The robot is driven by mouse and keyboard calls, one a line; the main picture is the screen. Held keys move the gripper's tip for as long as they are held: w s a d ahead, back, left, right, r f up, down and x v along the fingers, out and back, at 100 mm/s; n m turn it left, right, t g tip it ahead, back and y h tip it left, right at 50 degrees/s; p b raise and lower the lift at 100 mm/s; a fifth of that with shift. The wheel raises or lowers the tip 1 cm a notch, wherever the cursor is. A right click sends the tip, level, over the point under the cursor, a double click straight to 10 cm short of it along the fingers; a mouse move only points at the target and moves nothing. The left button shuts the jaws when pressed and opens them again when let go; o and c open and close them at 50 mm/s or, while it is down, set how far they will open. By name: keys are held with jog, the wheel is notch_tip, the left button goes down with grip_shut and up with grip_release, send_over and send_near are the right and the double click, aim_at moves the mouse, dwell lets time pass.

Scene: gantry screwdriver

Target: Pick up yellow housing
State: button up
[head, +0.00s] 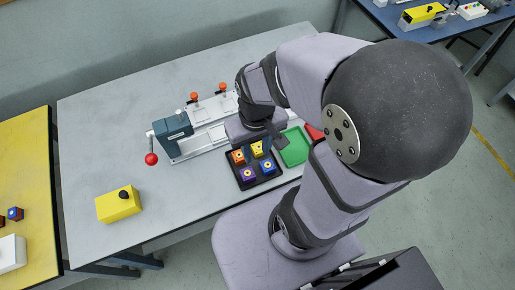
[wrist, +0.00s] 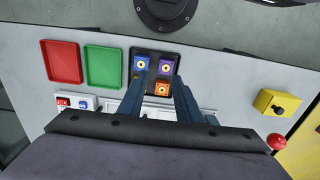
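The yellow housing (head: 257,149) sits in the back right pocket of a black tray (head: 247,186) in the head view, partly covered by my gripper. I cannot tell the exact height of the fingertips over the housing.
Orange (head: 237,157), purple (head: 248,174) and blue (head: 267,167) housings share the tray. Green (wrist: 103,66) and red (wrist: 62,61) trays lie beside it. A fixture (head: 207,117) with a red-knobbed lever stands behind. A yellow button box (head: 119,204) is at left, with clear table between.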

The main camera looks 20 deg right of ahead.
jog(key=o, duration=0.6)
notch_tip(320, 180, down, 5)
jog(key=s+d+m+g, duration=0.1)
jog(key=s+d+g, duration=0.1)
jog(key=s, duration=0.1)
jog(key=w+f, duration=0.1)
jog(key=w, duration=0.1)
jog(key=w+d+f, duration=0.1)
jog(key=w+f, duration=0.1)
jog(key=w, duration=0.1)
jog(key=w+d+f, duration=0.1)
jog(key=w, duration=0.1)
jog(key=shift+w+d+f+b, duration=0.15)
jog(key=shift+w+f+b, duration=0.1)
jog(key=shift+f+b, duration=0.1)
jog(key=n+t, duration=0.1)
jog(key=t, duration=0.1)
send_over(259, 146)
jog(key=shift+r, duration=0.4)
jog(key=shift+f, duration=1.05)
